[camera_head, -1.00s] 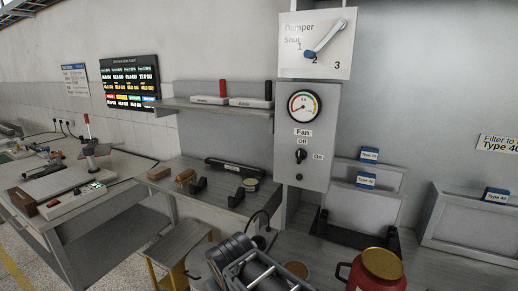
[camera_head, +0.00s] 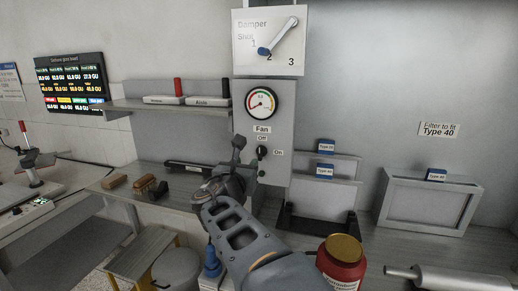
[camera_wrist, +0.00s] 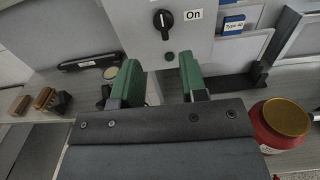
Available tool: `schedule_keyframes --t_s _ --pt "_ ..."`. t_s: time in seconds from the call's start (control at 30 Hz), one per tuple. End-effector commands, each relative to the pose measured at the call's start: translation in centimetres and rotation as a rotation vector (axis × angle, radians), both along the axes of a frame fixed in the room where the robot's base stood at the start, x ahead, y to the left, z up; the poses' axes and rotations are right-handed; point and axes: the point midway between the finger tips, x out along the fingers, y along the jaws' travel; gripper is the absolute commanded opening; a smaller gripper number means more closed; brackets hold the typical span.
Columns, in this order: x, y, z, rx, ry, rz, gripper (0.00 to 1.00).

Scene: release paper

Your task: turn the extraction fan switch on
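The fan switch (camera_head: 262,152) is a black rotary knob on the grey panel (camera_head: 284,120), below the "Fan" and "Off" labels, with "On" to its right. In the wrist view the knob (camera_wrist: 163,19) stands upright, its white mark at the top, toward Off. A small dark green round piece (camera_wrist: 169,56) sits below it. My gripper (camera_head: 249,158) is in front of the panel, near the knob and to its lower left in the head view. In the wrist view its two green fingers (camera_wrist: 160,75) are apart with nothing between them, below the knob and not touching it.
A damper plate with a lever (camera_head: 278,35) and a round gauge (camera_head: 262,102) are above the switch. A shelf (camera_head: 170,107) is at left. A red jar with a gold lid (camera_head: 341,262) stands at lower right. Filter boxes (camera_head: 428,205) stand at right.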

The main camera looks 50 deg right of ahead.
Motion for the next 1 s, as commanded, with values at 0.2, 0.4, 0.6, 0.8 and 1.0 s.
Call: schedule_keyframes --t_s 0.2,0.4,0.6,0.8,1.0 --pt "1.7 -3.5 0.0 -0.003 0.008 -0.006 0.39" --pt "3.4 -7.0 0.0 -0.001 0.008 -0.005 0.39" --pt "4.8 -9.6 0.0 -0.001 0.005 -0.004 0.39" --pt "5.6 -11.0 0.0 0.0 0.003 -0.002 0.39" --pt "5.8 -11.5 -0.1 0.001 0.003 -0.002 0.39"
